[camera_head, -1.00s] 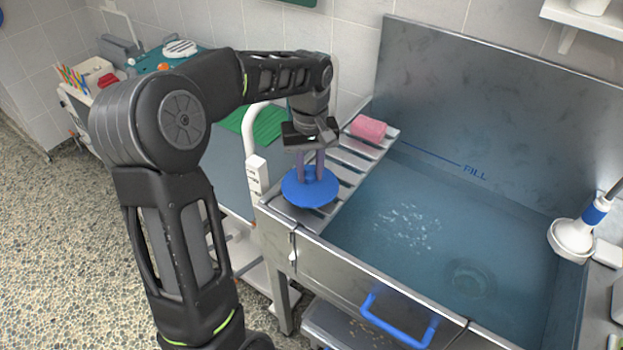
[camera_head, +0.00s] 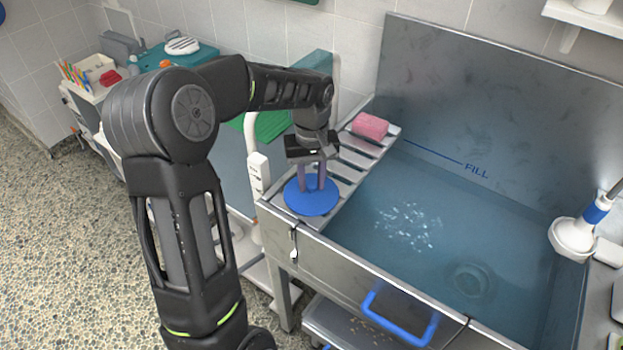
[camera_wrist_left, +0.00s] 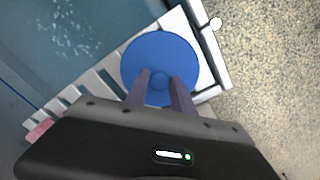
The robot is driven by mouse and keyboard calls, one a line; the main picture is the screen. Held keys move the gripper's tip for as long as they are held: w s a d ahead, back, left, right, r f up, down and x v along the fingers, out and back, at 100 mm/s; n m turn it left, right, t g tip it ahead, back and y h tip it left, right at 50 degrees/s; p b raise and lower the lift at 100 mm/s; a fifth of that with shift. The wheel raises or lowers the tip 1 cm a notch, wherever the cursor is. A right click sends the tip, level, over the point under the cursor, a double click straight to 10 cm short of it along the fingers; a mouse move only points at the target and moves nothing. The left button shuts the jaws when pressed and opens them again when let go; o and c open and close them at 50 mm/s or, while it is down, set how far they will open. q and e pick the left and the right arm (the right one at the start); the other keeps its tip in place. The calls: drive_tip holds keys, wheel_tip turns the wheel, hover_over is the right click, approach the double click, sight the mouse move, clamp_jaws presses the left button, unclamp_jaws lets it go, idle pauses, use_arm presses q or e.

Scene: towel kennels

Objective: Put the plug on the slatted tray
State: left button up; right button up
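The plug (camera_head: 311,203) is a blue disc with a small knob. It lies flat on the near end of the slatted tray (camera_head: 357,162), the metal slats across the left end of the tub. My left gripper (camera_head: 313,187) points down over it, with a finger on each side of the knob. The left wrist view shows the plug (camera_wrist_left: 160,53) with the fingertips (camera_wrist_left: 160,78) against the knob, and pale slats (camera_wrist_left: 96,86) under and beside it. My right gripper is not in view.
A pink sponge (camera_head: 370,126) lies at the tray's far end. The water-filled tub (camera_head: 440,215) is to the right, with a blue handle (camera_head: 398,320) on its front and a white shower head (camera_head: 573,237) at its right edge. The middle slats are clear.

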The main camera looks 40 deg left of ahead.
sight(311, 183)
use_arm(q)
drive_tip(key=o, duration=0.4)
drive_tip(key=shift+c, duration=0.2)
drive_tip(key=shift+r, duration=0.15)
wheel_tip(311, 183, up, 12)
idle(0.7)
